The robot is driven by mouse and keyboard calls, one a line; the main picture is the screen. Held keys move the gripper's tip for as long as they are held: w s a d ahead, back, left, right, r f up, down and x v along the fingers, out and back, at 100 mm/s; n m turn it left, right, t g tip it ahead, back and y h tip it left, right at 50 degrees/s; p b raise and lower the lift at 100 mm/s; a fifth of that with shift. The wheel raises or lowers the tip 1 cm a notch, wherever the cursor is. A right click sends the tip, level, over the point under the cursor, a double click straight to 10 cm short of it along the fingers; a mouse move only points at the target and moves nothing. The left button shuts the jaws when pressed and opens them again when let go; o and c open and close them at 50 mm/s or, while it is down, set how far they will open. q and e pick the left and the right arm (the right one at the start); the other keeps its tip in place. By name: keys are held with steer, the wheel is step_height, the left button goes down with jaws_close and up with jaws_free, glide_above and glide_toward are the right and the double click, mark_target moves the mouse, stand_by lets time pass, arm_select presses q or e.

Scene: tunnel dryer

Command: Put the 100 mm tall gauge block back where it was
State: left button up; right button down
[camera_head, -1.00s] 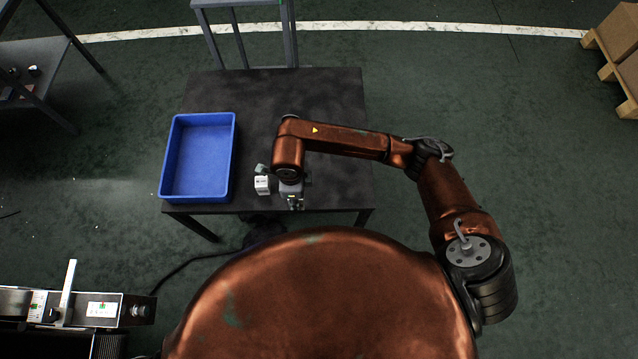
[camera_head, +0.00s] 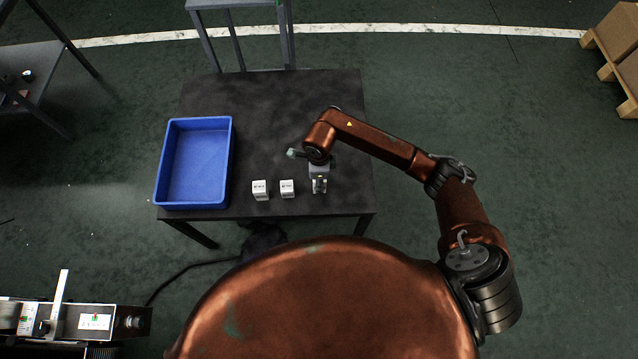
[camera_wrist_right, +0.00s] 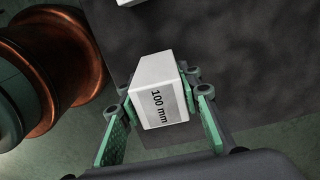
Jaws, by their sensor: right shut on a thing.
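The white 100 mm gauge block (camera_wrist_right: 160,92) is between the green-padded fingers of my right gripper (camera_wrist_right: 162,115), its "100 mm" label facing the wrist camera. In the head view my right gripper (camera_head: 319,186) is over the front right part of the dark table (camera_head: 270,110), and the held block is mostly hidden by it. I cannot tell whether the block touches the table. Two white blocks, a left one (camera_head: 260,190) and a right one (camera_head: 287,188), stand on the table just left of my right gripper. My left gripper is not in view.
An empty blue bin (camera_head: 196,165) sits at the table's left side. The back and right of the table are clear. A metal frame (camera_head: 240,35) stands behind it. A corner of a white thing (camera_wrist_right: 127,2) shows at the top of the wrist view.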

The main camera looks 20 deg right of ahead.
steer(key=shift+f, duration=1.45)
steer(key=shift+b, duration=0.3)
steer(key=shift+f, duration=0.15)
steer(key=c, duration=1.4)
jaws_free()
step_height(320, 180, up, 12)
steer(key=shift+r+p, duration=0.15)
steer(key=shift+p, duration=1.05)
